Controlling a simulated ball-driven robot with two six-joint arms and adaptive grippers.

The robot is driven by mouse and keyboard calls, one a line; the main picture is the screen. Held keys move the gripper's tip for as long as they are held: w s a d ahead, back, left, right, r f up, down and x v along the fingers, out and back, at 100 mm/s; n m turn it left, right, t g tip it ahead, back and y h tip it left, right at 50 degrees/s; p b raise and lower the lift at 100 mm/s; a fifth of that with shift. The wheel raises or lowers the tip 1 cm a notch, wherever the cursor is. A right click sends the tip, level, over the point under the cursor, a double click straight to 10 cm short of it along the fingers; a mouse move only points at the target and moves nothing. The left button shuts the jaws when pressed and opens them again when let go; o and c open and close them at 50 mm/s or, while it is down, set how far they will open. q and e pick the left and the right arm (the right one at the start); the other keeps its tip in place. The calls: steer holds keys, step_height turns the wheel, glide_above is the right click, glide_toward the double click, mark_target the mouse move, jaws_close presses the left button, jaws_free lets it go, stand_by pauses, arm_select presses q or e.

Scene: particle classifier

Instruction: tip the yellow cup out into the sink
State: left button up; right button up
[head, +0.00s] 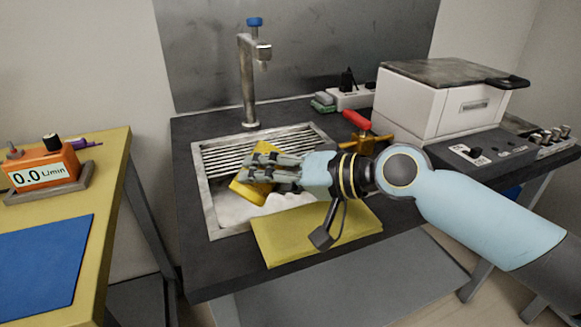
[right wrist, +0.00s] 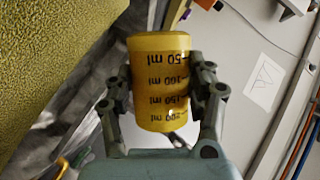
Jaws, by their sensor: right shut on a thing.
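The yellow cup (head: 247,191) is over the sink (head: 205,200) in the head view, lying strongly tilted. My right gripper (head: 268,172) is shut around it, and its fingers hide part of the cup. In the right wrist view the yellow cup (right wrist: 160,62) sits between the two fingers of the right gripper (right wrist: 162,92), with upside-down ml marks on its side. Under the cup the sink shows a slatted grate and a whitish patch. The cup's contents and any pouring stream cannot be made out. My left gripper is out of view.
A tap (head: 247,85) with a blue knob stands behind the sink. A yellow cloth (head: 310,238) lies at the counter's front edge under my right wrist. A red-handled yellow tool (head: 358,122) and a white box device (head: 435,110) stand to the right. A yellow table (head: 112,190) is at left.

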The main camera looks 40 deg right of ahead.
mark_target(246, 193)
steer(key=shift+f+n+h, duration=0.4)
steer(key=shift+n, duration=0.1)
steer(key=r+n+p, duration=0.1)
steer(key=p, duration=0.1)
steer(key=a+r+n+h+p, duration=0.1)
steer(key=p, duration=0.1)
steer(key=shift+s+a+h, duration=0.2)
steer(key=shift+a+h, duration=0.1)
steer(key=shift+s+a+f+n+h+b, duration=0.15)
steer(key=shift+a+f+n+h+b, duration=0.2)
steer(key=shift+f+n, duration=0.25)
steer(key=shift+s+a+r+n+t+h+p, duration=0.1)
steer(key=shift+a+r+n+t+h+p, duration=0.15)
steer(key=shift+a+n+t+h+p, duration=0.35)
steer(key=shift+s+a+f+n+h, duration=0.15)
steer(key=shift+a+f+n+h, duration=0.3)
steer(key=shift+n, duration=0.45)
